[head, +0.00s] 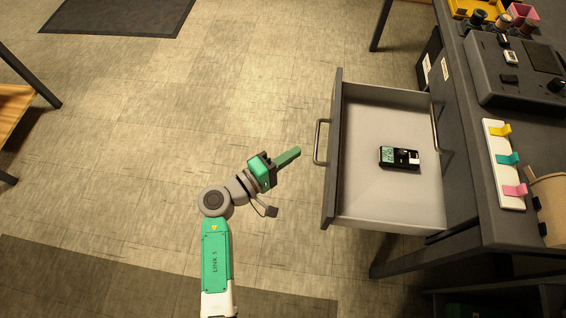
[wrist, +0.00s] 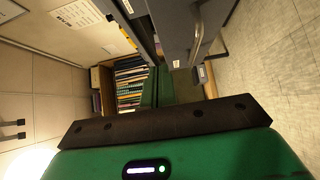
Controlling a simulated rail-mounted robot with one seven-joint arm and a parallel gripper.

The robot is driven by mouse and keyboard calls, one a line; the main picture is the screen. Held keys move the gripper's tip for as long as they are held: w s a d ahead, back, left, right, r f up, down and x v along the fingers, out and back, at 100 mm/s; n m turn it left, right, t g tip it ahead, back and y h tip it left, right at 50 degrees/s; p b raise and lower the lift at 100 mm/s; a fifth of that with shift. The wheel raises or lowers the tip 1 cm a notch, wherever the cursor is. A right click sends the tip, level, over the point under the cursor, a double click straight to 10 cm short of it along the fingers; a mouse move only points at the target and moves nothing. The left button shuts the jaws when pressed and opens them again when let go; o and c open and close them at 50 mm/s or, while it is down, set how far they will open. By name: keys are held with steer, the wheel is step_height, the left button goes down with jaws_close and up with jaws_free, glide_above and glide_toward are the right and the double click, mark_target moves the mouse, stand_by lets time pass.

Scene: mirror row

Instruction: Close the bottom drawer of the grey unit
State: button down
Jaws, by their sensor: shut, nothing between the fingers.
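The grey unit's drawer (head: 388,205) is pulled out to the left of the bench in the head view. Its grey front panel and metal bar handle (head: 321,142) face left. A small black device (head: 399,158) lies inside on the drawer floor. My gripper (head: 292,155) is shut and empty, a short way left of the handle, its green fingers pointing toward the drawer front. I see a gap between fingertips and handle. In the wrist view the shut fingers (wrist: 164,88) show at centre, and a grey drawer front with a handle (wrist: 197,45) is above right. Whether other drawers exist is hidden.
The bench top (head: 515,130) at right holds a dark grey device (head: 512,75), a white strip with coloured clips (head: 504,165) and a brown roll (head: 549,205). A wooden-topped table (head: 14,103) stands at far left. The floor left of the drawer is clear.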

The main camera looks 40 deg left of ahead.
mark_target(332, 142)
steer(key=shift+w+d+b, duration=0.45)
steer(key=shift+w+d, duration=0.8)
steer(key=shift+w, duration=0.15)
steer(key=shift+w+d+b, duration=0.4)
steer(key=shift+w+d, duration=0.8)
steer(key=shift+w, duration=0.2)
